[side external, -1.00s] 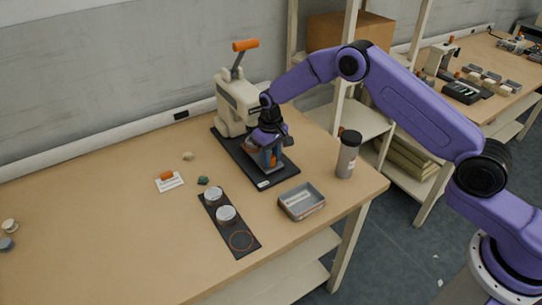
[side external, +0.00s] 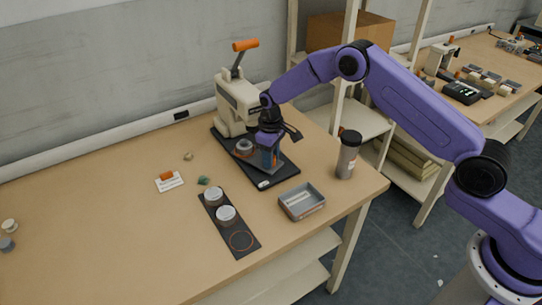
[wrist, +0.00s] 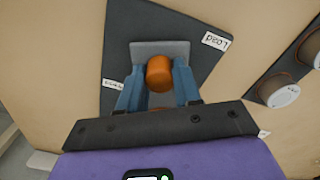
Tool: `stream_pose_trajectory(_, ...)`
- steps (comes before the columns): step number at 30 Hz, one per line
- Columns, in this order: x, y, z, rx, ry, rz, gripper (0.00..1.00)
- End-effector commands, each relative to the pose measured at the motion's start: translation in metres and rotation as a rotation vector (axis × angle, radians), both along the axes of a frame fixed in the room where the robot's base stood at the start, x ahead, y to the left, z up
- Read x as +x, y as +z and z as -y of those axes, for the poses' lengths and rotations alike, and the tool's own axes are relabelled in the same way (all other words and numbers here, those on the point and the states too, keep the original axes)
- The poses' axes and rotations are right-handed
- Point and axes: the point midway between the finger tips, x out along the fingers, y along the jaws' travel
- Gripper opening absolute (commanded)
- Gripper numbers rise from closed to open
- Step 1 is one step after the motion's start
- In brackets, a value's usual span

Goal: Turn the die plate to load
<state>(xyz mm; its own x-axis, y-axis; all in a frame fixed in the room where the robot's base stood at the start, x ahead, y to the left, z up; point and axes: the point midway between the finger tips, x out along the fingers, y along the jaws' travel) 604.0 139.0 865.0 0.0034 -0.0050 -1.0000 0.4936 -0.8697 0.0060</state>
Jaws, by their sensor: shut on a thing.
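The press (side external: 238,105) stands upright on a dark base (side external: 287,170) at the back of the bench, its orange-tipped lever (side external: 245,45) raised. A round grey and brown piece, apparently on the die plate (side external: 243,147), shows under the press head, left of my gripper (side external: 268,163). In the wrist view, my gripper (wrist: 158,88) has its blue fingers shut on an orange knob (wrist: 160,72), in front of a grey plate part (wrist: 150,49). A white "Load" label (wrist: 216,40) lies to the right of the knob. My gripper hides much of the plate in the side view.
A grey tray (side external: 302,210) and a grey tumbler (side external: 347,160) stand to the right. A dark strip (side external: 226,235) with two round tins (side external: 226,215) lies in front. A white card with an orange piece (side external: 169,181) and small lumps lie left. The left bench is mostly clear.

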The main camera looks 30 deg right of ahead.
Motion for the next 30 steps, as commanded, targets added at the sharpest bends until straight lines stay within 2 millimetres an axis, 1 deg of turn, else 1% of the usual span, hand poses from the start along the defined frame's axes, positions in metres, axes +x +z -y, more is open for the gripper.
stream_pose_trajectory(30,0.0001,0.0001,0.0014,-0.002,0.509,-0.003,0.00)
